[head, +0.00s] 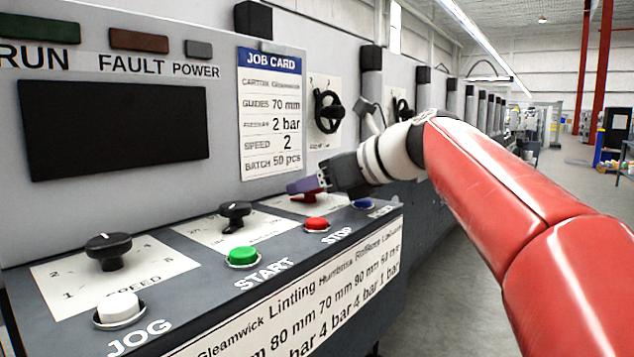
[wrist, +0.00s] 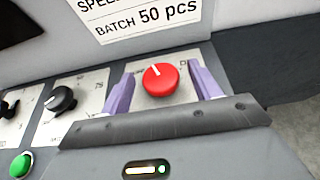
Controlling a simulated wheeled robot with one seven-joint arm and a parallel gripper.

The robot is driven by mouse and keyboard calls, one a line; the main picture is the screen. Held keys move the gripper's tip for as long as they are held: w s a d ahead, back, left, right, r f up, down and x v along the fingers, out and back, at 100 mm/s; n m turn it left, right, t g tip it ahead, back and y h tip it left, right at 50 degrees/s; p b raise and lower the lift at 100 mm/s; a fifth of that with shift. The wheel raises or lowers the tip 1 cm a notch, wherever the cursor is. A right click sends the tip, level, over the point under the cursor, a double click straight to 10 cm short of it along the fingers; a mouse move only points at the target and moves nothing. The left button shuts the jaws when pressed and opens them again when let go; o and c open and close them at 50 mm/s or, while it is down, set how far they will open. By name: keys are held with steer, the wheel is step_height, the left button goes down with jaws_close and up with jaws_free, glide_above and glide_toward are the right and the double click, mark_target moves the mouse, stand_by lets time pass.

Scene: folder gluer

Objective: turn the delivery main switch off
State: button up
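A red round knob (wrist: 160,80) with a white pointer line sits on a white plate on the sloping panel. Its pointer aims up and slightly left in the wrist view. In the head view the red knob (head: 307,198) is partly hidden by my gripper (head: 306,186). In the wrist view my gripper (wrist: 162,75) is open, with one purple finger on each side of the knob and a gap on both sides. No readable label names the delivery main switch; the plate's markings are mostly hidden.
On the panel are black knobs (head: 235,210), a green START button (head: 243,256), a red STOP button (head: 316,224) and a blue button (head: 363,203). Black rotary handles (head: 328,111) are on the upright face behind. The aisle floor (head: 440,310) to the right is clear.

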steer(key=c, duration=0.9)
steer(key=shift+r+n+g+p, duration=0.3)
steer(key=shift+g+p, duration=0.1)
steer(key=shift+p, duration=0.25)
steer(key=shift+w+d+n+g+y+p, duration=0.1)
steer(key=shift+w+n+g+y+p, duration=0.05)
steer(key=shift+n+g+y+p, duration=0.4)
steer(key=shift+w+f+n+g+y, duration=0.1)
steer(key=shift+f+n+g+y, duration=0.15)
steer(key=shift+f+n+g, duration=0.15)
steer(key=shift+r+n+g+y+b, duration=0.15)
steer(key=shift+n+g+y+b, duration=0.2)
steer(key=shift+n+g, duration=0.65)
steer(key=o, duration=1)
steer(key=shift+c, duration=0.2)
